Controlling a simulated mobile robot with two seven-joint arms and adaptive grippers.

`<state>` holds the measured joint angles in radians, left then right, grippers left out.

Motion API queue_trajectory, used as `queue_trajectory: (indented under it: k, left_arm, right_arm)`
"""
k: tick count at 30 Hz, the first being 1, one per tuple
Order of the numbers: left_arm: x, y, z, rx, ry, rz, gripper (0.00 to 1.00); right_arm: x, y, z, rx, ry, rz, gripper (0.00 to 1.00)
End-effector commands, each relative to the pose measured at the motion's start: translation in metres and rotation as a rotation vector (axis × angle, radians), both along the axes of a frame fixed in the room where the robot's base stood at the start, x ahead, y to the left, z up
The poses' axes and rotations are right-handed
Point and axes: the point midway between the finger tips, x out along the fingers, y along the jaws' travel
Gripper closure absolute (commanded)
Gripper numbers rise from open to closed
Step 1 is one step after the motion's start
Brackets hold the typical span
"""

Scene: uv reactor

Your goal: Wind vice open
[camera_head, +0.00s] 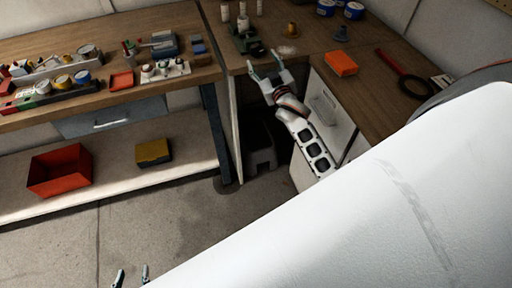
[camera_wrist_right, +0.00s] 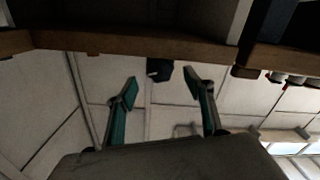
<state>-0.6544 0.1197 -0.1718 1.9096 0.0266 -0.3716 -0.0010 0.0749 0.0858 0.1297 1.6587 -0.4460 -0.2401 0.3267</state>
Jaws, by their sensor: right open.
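A small dark green vice (camera_head: 246,40) stands on the wooden corner bench, near its front edge. Its handle and jaw gap are too small to make out. My right gripper (camera_head: 265,63) is open and empty, just in front of the vice at the bench edge. In the right wrist view its two fingers (camera_wrist_right: 160,84) are spread apart with nothing between them. A dark block (camera_wrist_right: 159,69) shows beyond them at the wooden edge; it may be part of the vice. My left gripper (camera_head: 131,277) is low at the bottom of the head view, its fingers apart and empty, far from the vice.
Blue tins (camera_head: 326,8) and pale cylinders (camera_head: 242,14) stand behind. The left bench (camera_head: 150,22) holds several small items. A red bin (camera_head: 60,170) and yellow box (camera_head: 153,152) sit below.

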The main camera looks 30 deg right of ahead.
Motion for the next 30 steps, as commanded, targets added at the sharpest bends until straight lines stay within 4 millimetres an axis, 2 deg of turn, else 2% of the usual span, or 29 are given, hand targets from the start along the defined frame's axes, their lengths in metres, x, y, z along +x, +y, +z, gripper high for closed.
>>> queue_trajectory:
  k: [1,11,27,30]
  left_arm:
    - [0.0,0.0,0.0,0.0,0.0,0.0,0.6]
    - [0.0,0.0,0.0,0.0,0.0,0.0,0.6]
    - [-0.001,0.0,-0.018,0.0,0.002,-0.001,0.6]
    - [-0.001,0.0,-0.014,0.0,0.001,0.0,0.6]
  right_arm:
    - [0.01,-0.003,0.001,0.0,-0.001,-0.001,0.48]
    - [0.069,-0.016,0.002,0.002,-0.003,0.001,0.48]
    - [0.065,-0.016,-0.001,0.607,-0.147,0.0,0.48]
    - [0.045,-0.01,-0.001,0.611,-0.146,0.001,0.48]
